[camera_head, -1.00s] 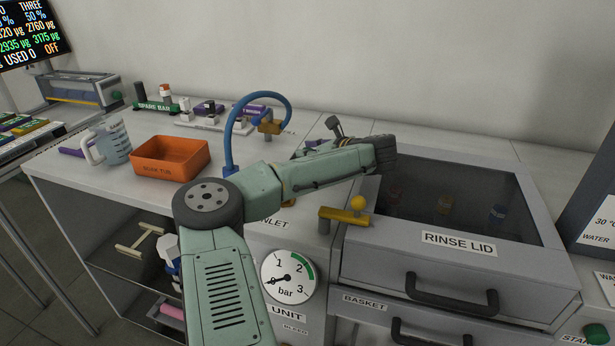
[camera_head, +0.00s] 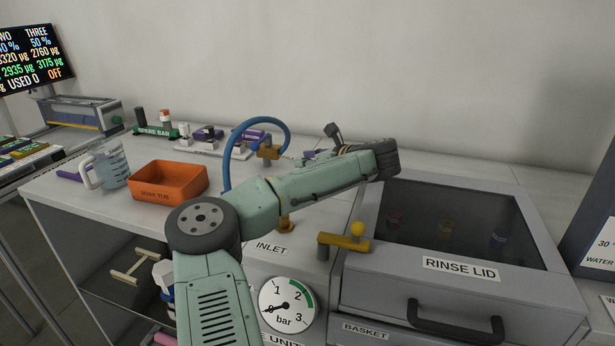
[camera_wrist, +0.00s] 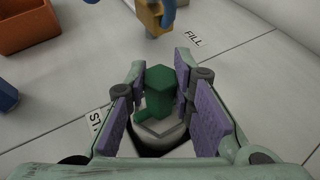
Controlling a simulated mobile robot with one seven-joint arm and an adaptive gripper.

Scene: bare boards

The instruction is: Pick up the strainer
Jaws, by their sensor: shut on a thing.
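The strainer shows in the wrist view as a green hexagonal knob (camera_wrist: 160,88) with a pale grey body beneath it. My gripper (camera_wrist: 163,98) is shut on it, with purple pads on both sides. A dark round shape lies around and below the body, and I cannot tell whether the strainer is clear of its seat. A label starting "ST" is partly covered by the left finger. In the head view my gripper (camera_head: 311,154) is mostly hidden behind my arm, and the strainer cannot be seen there.
A brass fitting (camera_head: 268,152) with a blue hose stands left of my wrist. A yellow-handled valve (camera_head: 343,242) and the rinse lid (camera_head: 462,269) are to the right. An orange tub (camera_head: 168,181) and a clear jug (camera_head: 112,167) stand on the left counter.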

